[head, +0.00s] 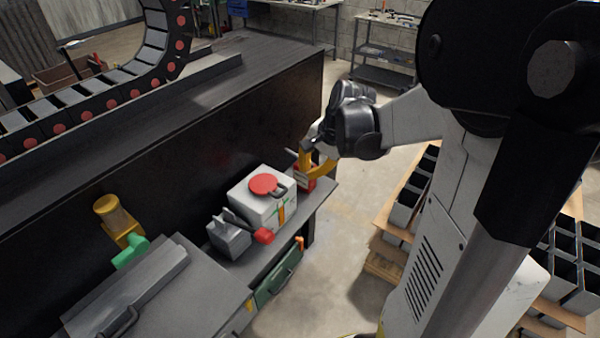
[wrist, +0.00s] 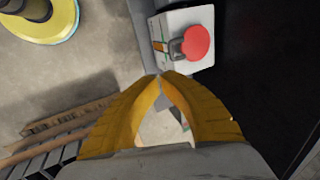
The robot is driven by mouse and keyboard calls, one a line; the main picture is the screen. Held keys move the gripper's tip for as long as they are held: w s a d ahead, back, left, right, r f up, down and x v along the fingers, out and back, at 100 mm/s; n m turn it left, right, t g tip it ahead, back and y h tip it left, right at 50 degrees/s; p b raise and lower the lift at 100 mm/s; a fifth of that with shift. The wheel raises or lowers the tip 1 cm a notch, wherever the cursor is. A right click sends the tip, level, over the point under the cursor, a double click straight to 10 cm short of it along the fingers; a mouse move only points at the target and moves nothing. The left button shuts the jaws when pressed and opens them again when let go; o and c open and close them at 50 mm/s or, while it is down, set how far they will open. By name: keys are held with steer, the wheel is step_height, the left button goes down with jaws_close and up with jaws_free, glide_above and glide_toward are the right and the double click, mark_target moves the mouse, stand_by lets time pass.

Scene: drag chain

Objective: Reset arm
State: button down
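My arm reaches in from the right in the head view. My gripper (head: 308,169) has yellow fingers and hangs near the far end of a low grey shelf beside the dark bench. In the wrist view the two fingers of my gripper (wrist: 163,77) meet at their tips, and I see nothing held at the tips. A small red thing (head: 306,184) shows just beyond the fingers in the head view, partly hidden by them. Whether the fingers touch it I cannot tell.
A white box (head: 252,207) with a red disc (head: 264,184) stands on the shelf, also in the wrist view (wrist: 172,22). A grey device (head: 229,238) sits beside it. Black bins (head: 405,209) stand right. Open floor (head: 335,245) lies between.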

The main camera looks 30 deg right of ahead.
steer(key=s+a+f+n+t+b, duration=0.1)
steer(key=s+a+f+n+b, duration=0.3)
steer(key=a, duration=0.5)
steer(key=s+a+f+n+t+h+b, duration=0.1)
steer(key=s+a+f+n+b, duration=0.3)
steer(key=s+a+n+b, duration=0.4)
steer(key=a+n+b, duration=0.1)
steer(key=n+b, duration=0.1)
steer(key=b, duration=0.1)
steer(key=shift+s+f+t+b, duration=0.2)
steer(key=shift+t+b, duration=0.1)
steer(key=shift+t, duration=0.1)
